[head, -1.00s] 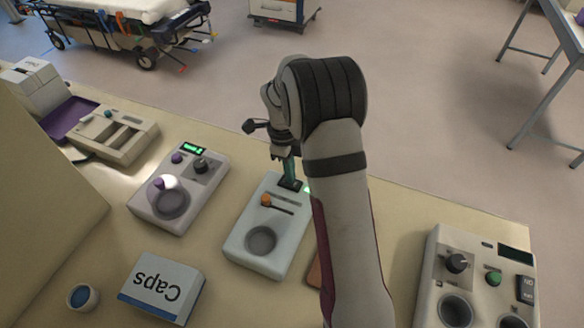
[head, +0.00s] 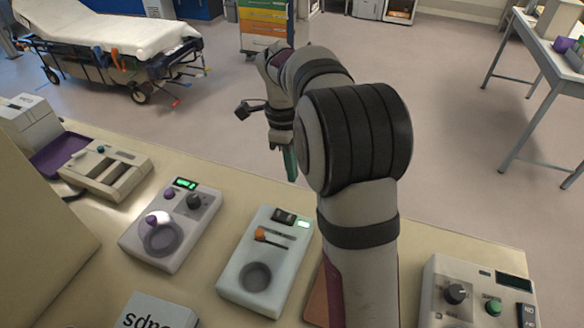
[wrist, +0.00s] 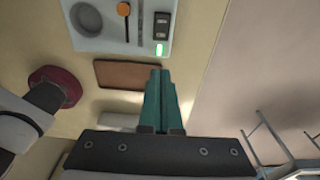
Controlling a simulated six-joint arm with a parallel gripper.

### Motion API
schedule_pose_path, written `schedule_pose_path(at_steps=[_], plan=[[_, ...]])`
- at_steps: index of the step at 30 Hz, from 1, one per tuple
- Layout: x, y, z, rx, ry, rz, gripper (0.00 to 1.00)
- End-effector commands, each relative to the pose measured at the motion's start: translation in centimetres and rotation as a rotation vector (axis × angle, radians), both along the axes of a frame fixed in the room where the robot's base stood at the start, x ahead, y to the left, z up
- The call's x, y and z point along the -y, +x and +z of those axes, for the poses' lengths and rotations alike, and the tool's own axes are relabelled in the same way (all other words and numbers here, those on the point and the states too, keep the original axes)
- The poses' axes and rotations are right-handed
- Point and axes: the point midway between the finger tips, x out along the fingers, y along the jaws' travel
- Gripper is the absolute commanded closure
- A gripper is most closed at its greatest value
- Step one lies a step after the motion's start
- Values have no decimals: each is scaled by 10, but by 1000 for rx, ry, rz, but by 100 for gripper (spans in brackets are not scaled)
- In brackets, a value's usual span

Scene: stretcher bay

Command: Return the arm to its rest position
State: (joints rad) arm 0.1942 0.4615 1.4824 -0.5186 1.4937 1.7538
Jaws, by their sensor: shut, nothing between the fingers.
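My gripper (head: 291,163) has green fingers and hangs in the air past the far edge of the counter in the head view, behind the pale blue device. In the wrist view my gripper (wrist: 163,75) is shut and empty, its two green fingers together. The pale blue device (head: 237,283) stands on the counter with an orange-knobbed lever, a round well, a dark rocker switch and a lit green display. It also shows at the top of the wrist view (wrist: 88,40). My upper arm covers part of the counter to its right.
A beige device (head: 140,243) with a purple knob stands to the left, and another device (head: 440,305) to the right. A brown pad (wrist: 127,74) lies beside the pale blue device. A stretcher (head: 110,40), a drawer cart (head: 262,28) and a side table (head: 550,75) stand beyond open floor.

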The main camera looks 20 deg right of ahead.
Motion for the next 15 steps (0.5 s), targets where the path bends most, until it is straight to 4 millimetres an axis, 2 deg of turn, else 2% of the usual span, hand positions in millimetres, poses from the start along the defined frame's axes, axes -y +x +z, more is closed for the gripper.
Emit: schedule_pose_path(at_steps=[7, 9, 11, 14, 15], plan=[[0, 0, 0, 0, 0, 2, 100], [-7, -9, 6, 0, 12, 67, 100], [-24, -33, 19, 1, 44, 238, 100], [-65, -103, 38, 15, 122, 710, 100], [-81, -135, 39, 25, 151, 913, 100]])
